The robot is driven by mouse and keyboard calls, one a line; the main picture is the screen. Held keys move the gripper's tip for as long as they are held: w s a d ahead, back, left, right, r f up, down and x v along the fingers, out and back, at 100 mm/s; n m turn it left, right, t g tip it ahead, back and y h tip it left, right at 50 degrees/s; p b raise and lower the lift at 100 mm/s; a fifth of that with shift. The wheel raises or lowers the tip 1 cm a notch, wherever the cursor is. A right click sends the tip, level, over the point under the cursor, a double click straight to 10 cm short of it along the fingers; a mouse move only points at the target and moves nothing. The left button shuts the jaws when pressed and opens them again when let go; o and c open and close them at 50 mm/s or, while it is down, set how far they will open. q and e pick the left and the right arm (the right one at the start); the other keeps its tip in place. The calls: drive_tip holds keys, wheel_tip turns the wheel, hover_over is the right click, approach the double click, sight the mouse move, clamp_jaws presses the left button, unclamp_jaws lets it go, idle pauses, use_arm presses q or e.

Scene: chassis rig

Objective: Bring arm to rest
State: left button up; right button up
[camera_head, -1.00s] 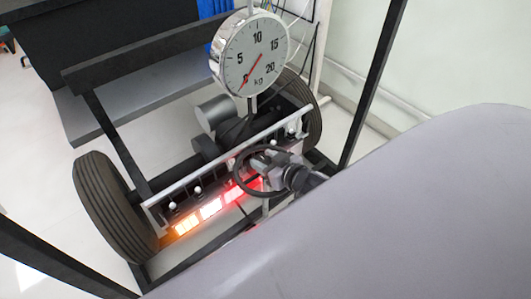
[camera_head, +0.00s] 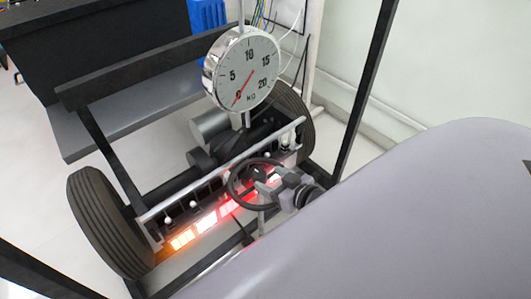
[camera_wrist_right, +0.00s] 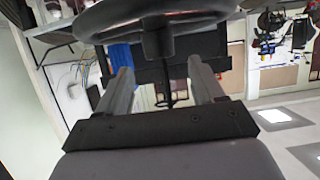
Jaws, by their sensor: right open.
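My right gripper (camera_head: 266,181) is beside the dark steering wheel (camera_head: 232,192), overlapping its right part in the head view. In the right wrist view, the two fingers (camera_wrist_right: 160,72) stand apart with nothing between them. The steering wheel's rim and hub (camera_wrist_right: 158,38) show just beyond the fingertips there. I cannot tell whether the fingers touch the wheel. My left gripper is in neither view.
A round kg dial (camera_head: 244,70) hangs above the chassis. A tyre (camera_head: 108,222) is at the left and another (camera_head: 295,108) at the back right. A lit red and orange strip (camera_head: 207,222) lies below a rail. A black upright post (camera_head: 362,95) stands right of the wheel.

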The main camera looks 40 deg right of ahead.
drive_tip(key=shift+s+r, duration=0.3)
drive_tip(key=shift+s, duration=0.25)
drive_tip(key=s+a+f+n+g+y+p, duration=0.1)
drive_tip(key=s+a+g+p, duration=0.2)
drive_tip(key=s+a, duration=0.7)
drive_tip(key=shift+s+f, duration=0.3)
drive_tip(key=shift+s, duration=0.6)
idle(0.8)
